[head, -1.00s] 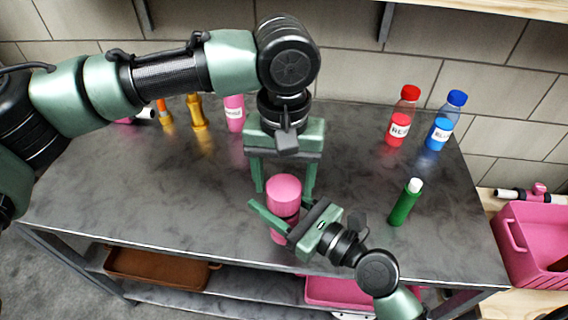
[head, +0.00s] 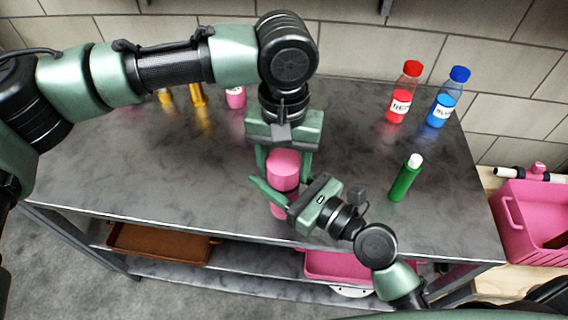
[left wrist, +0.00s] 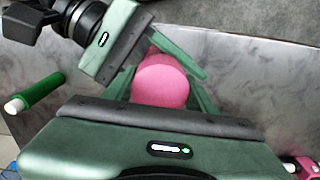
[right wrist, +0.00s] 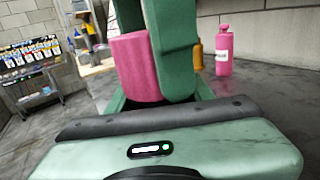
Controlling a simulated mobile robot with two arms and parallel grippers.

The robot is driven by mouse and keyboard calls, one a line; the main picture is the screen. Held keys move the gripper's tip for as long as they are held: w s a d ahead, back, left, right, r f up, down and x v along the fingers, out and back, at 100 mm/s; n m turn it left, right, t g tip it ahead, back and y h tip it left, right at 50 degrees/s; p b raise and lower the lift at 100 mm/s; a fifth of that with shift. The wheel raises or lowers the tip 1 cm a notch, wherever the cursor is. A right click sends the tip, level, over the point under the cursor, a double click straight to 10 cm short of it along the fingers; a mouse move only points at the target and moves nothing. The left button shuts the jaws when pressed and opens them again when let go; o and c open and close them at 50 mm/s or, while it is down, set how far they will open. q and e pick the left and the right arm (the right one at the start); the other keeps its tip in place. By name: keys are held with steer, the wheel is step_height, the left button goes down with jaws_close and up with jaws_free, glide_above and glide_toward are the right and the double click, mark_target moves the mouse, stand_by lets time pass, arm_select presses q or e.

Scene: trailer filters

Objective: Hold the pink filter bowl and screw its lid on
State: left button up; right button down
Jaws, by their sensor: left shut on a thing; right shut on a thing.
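The pink filter stands upright near the table's front edge. Its round pink lid (head: 283,162) is on top, and the pink bowl (head: 279,211) shows below, partly hidden. My left gripper (head: 284,172) points down from above, shut on the lid with a finger on each side. The lid's top (left wrist: 161,83) shows in the left wrist view between its fingers. My right gripper (head: 283,197) reaches in from the right, lower down, shut on the bowl. In the right wrist view the pink side (right wrist: 136,66) is partly covered by a left finger. The seam is hidden, so I cannot tell how the lid sits.
A green bottle with a white cap (head: 405,178) stands to the right. A red bottle (head: 404,92) and a blue bottle (head: 447,97) stand behind it. Yellow items (head: 198,95) and a pink bottle (head: 236,98) are at the back left.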

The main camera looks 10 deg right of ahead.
arm_select(q)
steer(key=m, duration=2)
steer(key=o, duration=1.5)
steer(key=shift+o, duration=0.2)
steer(key=shift+r, duration=2.25)
